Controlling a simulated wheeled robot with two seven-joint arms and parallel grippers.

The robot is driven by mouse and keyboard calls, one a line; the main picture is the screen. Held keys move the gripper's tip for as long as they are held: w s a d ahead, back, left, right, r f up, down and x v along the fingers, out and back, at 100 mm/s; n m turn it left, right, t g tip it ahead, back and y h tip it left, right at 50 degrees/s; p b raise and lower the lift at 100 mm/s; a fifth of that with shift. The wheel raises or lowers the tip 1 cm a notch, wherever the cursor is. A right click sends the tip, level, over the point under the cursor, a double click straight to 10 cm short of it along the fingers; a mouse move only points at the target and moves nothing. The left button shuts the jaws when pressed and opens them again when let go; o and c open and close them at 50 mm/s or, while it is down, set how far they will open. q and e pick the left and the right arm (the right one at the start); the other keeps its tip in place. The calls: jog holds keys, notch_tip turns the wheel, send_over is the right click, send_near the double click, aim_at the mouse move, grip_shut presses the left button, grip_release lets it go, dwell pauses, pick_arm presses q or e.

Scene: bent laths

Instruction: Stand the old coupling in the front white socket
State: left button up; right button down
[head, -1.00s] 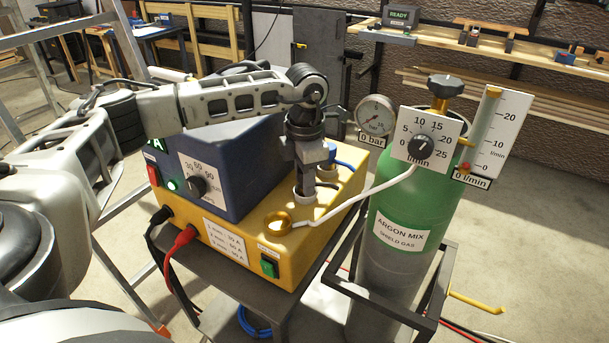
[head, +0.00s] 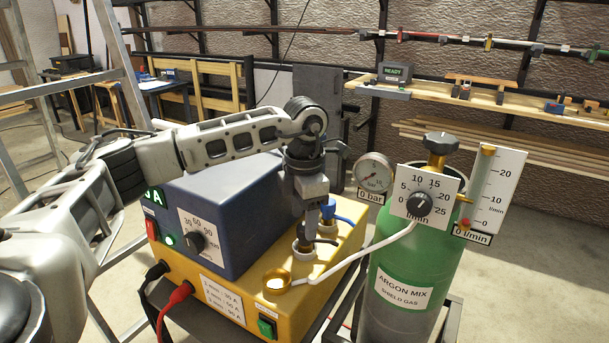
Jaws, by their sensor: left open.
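My left gripper (head: 311,215) is open and points straight down over the front white socket (head: 294,248) on top of the yellow welder base (head: 210,273). Under its fingertips a dark grey upright piece, seemingly the old coupling (head: 305,241), stands in that socket, partly hidden by the fingers. Whether the fingers still touch it I cannot tell. My right gripper is not in view.
A brass ring (head: 277,282) with a white hose (head: 350,262) sits at the base's front. The blue power box (head: 225,215) stands left of the gripper. A green gas cylinder (head: 415,265) with gauges stands close on the right. A READY display (head: 395,72) is on the back shelf.

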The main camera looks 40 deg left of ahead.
pick_arm(q)
notch_tip(320, 180, up, 12)
jog(key=shift+d+f, duration=0.15)
jog(key=shift+f, duration=0.05)
jog(key=shift+s, duration=0.15)
